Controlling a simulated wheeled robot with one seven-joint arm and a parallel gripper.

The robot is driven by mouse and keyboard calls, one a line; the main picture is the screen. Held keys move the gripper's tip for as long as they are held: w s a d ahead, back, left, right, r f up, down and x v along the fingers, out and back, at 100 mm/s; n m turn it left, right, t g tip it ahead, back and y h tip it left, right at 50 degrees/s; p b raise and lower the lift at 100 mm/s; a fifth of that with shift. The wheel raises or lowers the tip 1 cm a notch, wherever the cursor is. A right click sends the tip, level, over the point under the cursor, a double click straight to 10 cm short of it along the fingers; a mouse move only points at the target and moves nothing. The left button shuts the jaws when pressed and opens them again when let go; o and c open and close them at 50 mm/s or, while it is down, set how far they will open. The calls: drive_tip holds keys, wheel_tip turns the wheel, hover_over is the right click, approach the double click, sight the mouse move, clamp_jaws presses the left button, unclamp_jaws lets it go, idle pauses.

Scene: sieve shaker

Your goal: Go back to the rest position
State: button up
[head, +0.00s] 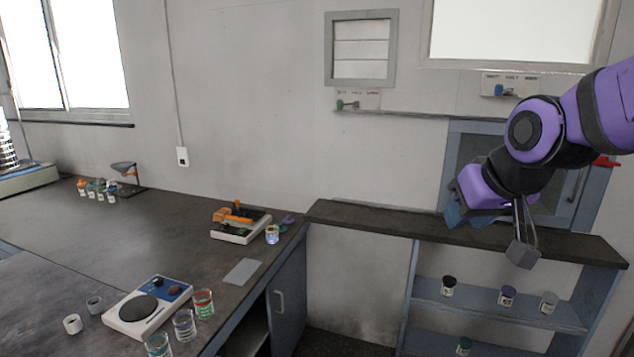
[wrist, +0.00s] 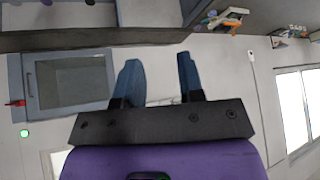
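My gripper (head: 460,213) is at the right of the head view, on my purple and black arm, in front of the blue-framed cabinet and above the dark shelf top. In the wrist view its two blue fingers (wrist: 158,80) stand well apart with nothing between them. In the head view the fingers are partly hidden by the purple hand. The gripper touches nothing that I can see.
The blue shelf unit (head: 412,285) holds several small jars under its dark top (head: 370,222). The dark bench (head: 120,235) at left carries a hotplate (head: 148,306), beakers, a balance-like device (head: 240,222) and a grey plate (head: 242,271). The bench's middle is clear.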

drive_tip(key=s+d+r, duration=0.1)
drive_tip(key=s+d, duration=0.2)
drive_tip(key=s, duration=0.4)
drive_tip(key=s+d+r+m+g+h, duration=0.1)
drive_tip(key=s+d, duration=0.3)
drive_tip(key=s, duration=0.4)
drive_tip(key=shift+d+r+g+h, duration=0.15)
drive_tip(key=shift+g+h, duration=0.15)
